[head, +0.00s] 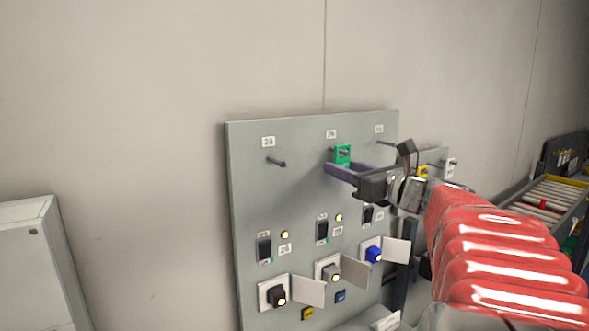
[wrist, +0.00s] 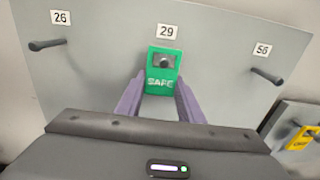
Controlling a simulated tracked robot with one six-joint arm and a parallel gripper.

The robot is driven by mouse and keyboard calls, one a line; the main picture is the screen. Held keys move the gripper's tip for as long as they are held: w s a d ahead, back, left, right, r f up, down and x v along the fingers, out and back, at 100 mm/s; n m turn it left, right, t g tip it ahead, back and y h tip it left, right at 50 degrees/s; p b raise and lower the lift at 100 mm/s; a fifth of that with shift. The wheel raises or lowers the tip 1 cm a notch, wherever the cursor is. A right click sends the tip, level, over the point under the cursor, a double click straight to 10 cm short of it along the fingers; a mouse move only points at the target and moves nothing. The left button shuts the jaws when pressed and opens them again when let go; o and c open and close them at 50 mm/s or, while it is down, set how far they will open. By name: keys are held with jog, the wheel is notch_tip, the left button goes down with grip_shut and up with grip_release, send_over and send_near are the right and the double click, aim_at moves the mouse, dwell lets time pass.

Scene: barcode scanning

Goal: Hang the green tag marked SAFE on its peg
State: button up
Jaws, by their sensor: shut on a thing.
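The green tag (wrist: 162,72) marked SAFE is upright at the panel's middle peg (wrist: 164,63), under the label 29 (wrist: 167,31). The peg's end shows in the tag's upper opening. My gripper (wrist: 160,95) has its two purple fingers at the tag's left and right sides, shut on it. In the head view the tag (head: 342,154) is at the panel's upper middle, at the tips of my gripper (head: 338,168). How deep the peg goes through the opening is hard to tell.
The grey panel (head: 245,205) has bare pegs under label 26 (wrist: 48,44) and label 56 (wrist: 267,75). Below are switches, lamps and plugs with open flaps (head: 308,291). A yellow tag (wrist: 302,138) hangs at the right. A roller conveyor (head: 548,198) stands far right.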

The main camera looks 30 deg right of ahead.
jog(key=shift+w, duration=0.3)
dwell(0.5)
jog(key=shift+f, duration=0.15)
dwell(0.5)
jog(key=o, duration=1.2)
jog(key=shift+c, duration=0.2)
jog(key=shift+s, duration=0.1)
jog(key=s, duration=0.9)
jog(key=shift+s+d, duration=0.15)
jog(key=shift+s, duration=0.25)
dwell(0.4)
dwell(0.3)
